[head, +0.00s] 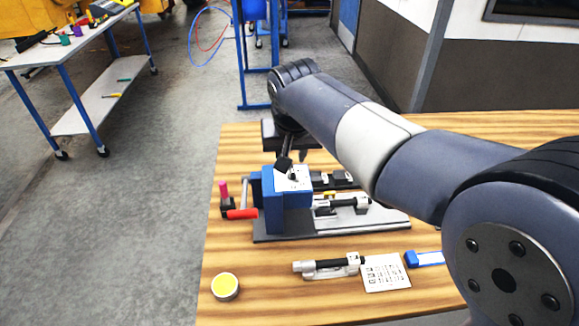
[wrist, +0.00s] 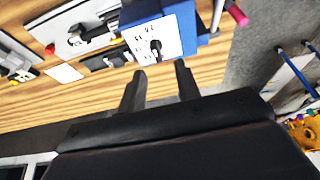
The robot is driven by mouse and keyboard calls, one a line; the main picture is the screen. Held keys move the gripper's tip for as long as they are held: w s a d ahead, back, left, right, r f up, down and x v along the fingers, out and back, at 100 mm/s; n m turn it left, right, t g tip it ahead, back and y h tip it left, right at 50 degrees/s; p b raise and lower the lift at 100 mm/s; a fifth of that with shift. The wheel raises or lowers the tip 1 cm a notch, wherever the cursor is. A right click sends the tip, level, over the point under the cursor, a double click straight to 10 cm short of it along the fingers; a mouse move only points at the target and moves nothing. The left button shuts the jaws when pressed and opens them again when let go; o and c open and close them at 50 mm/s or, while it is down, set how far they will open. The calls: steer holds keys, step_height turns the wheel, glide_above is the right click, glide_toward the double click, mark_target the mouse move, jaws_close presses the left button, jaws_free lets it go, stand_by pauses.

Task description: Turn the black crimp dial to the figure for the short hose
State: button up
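The black crimp dial (wrist: 155,47) sits on a white figure plate (wrist: 174,30) on top of the blue crimp machine (head: 272,205). In the head view the dial (head: 292,176) is small beside my fingers. My gripper (wrist: 157,68) is open and empty; its two fingers are apart, with the dial just beyond their tips in the wrist view. The gap to it is hard to judge. The figures and the dial's setting are too small to read. A black hose with pale fittings (head: 335,264) lies in front of the machine; another (head: 345,204) lies on its grey base.
A printed card (head: 386,273) and a blue item (head: 427,259) lie at the front right. A red handle (head: 242,213) and a magenta item (head: 223,190) stand left of the machine. My arm hides the table's right side.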

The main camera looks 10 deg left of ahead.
mark_target(292, 168)
steer(key=x, duration=0.7)
steer(key=shift+w+d+f+p, duration=0.15)
steer(key=shift+w+d+p, duration=0.1)
steer(key=shift+w+p, duration=0.2)
steer(key=shift+c, duration=0.3)
jaws_close()
